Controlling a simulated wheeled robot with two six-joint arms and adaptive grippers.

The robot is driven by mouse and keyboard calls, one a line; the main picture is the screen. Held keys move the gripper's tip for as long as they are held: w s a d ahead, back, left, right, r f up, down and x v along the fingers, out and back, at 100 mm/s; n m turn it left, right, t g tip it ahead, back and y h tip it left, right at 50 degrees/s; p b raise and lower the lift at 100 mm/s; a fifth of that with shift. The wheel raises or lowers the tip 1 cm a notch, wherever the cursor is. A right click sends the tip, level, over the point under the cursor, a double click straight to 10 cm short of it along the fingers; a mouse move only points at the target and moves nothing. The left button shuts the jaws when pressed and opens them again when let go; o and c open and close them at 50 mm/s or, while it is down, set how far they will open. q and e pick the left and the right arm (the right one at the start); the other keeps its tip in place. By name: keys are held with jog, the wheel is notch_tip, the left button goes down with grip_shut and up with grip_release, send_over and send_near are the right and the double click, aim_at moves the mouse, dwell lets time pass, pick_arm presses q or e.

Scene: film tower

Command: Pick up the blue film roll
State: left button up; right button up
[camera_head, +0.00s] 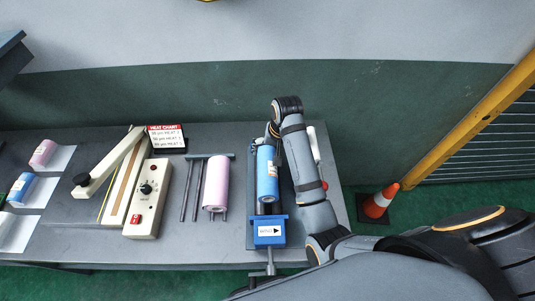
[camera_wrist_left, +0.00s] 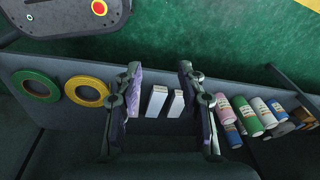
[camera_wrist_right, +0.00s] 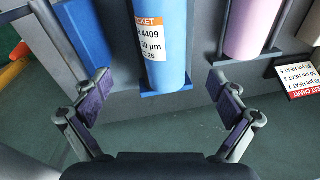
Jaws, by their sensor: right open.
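The blue film roll (camera_head: 267,170), with a white and orange label, lies lengthwise on a grey stand on the table. In the right wrist view the blue roll (camera_wrist_right: 174,40) is ahead, roughly centred between the fingers. My right gripper (camera_wrist_right: 160,85) is open and empty, just off the roll's near end. In the head view my right arm reaches along the roll's right side, its gripper partly hidden at the roll's far end. My left gripper (camera_wrist_left: 159,69) is open and empty, with two white boxes (camera_wrist_left: 165,103) seen between its fingers.
A pink roll (camera_head: 216,183) on a rack lies left of the blue one. A blue clamp block (camera_head: 269,230) is at the stand's front. A heat sealer (camera_head: 150,195) and heat chart (camera_head: 166,136) stand further left. A traffic cone (camera_head: 380,201) is on the floor right of the table.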

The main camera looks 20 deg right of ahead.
aim_at(269, 169)
jog(key=shift+s+a, duration=0.25)
jog(key=shift+s, duration=0.25)
jog(key=shift+s+a, duration=0.25)
jog(key=shift+s, duration=0.2)
pick_arm(q)
jog(key=s+a+p, duration=0.1)
jog(key=s, duration=0.7)
pick_arm(e)
notch_tip(269, 169, down, 3)
jog(key=shift+s+a+r, duration=0.1)
jog(key=shift+w+f, duration=0.6)
jog(key=shift+f, duration=0.3)
jog(key=shift+a+f+p, duration=0.1)
jog(key=shift+f+p, duration=0.35)
jog(key=shift+p, duration=0.2)
jog(key=f, duration=0.1)
jog(key=f+p, duration=0.1)
jog(key=shift+s+a+f, duration=0.15)
jog(key=shift+a+f, duration=0.2)
jog(key=shift+f, duration=0.65)
jog(key=shift+w, duration=0.2)
jog(key=c, duration=1.7)
jog(key=shift+c, duration=0.7)
pick_arm(q)
jog(key=w+r, duration=0.1)
jog(key=w, duration=0.1)
jog(key=w+r, duration=0.1)
jog(key=r, duration=0.1)
jog(key=shift+w+d+r, duration=0.15)
jog(key=shift+w, duration=0.25)
